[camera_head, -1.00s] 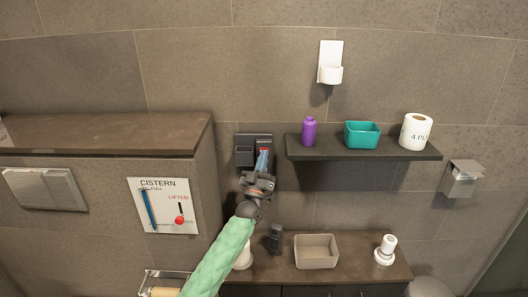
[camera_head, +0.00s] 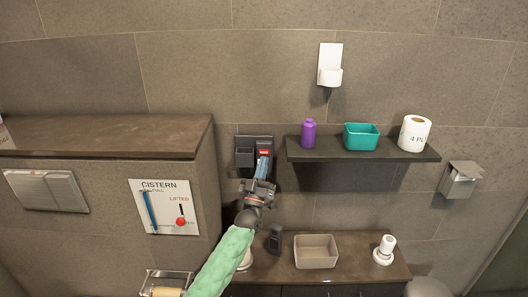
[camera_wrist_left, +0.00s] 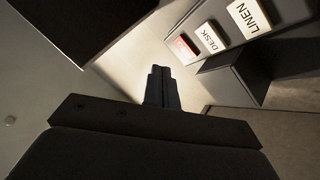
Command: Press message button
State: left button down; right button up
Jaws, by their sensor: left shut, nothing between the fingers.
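A dark wall unit (camera_head: 244,142) is on the tiled wall, left of the shelf. It carries a red button (camera_head: 264,152), which also shows in the left wrist view (camera_wrist_left: 183,48). Its label is too small to read. White buttons marked DESK (camera_wrist_left: 210,37) and LINEN (camera_wrist_left: 249,16) are beside it. My left gripper (camera_head: 263,162) is shut and empty, just below the red button in the head view. In the left wrist view its fingertips (camera_wrist_left: 160,70) are below and left of the red button, and look apart from it. My right gripper is not in view.
A shelf (camera_head: 310,155) right of the unit holds a purple bottle (camera_head: 308,133), teal box (camera_head: 361,137) and paper roll (camera_head: 414,133). The counter (camera_head: 352,264) below holds a dark upright object (camera_head: 275,239) and beige tray (camera_head: 316,251). The cistern ledge (camera_head: 100,137) juts out at left.

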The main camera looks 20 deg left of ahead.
pick_arm(q)
jog(key=s, duration=0.2)
jog(key=shift+s+d+p, duration=0.4)
dwell(0.4)
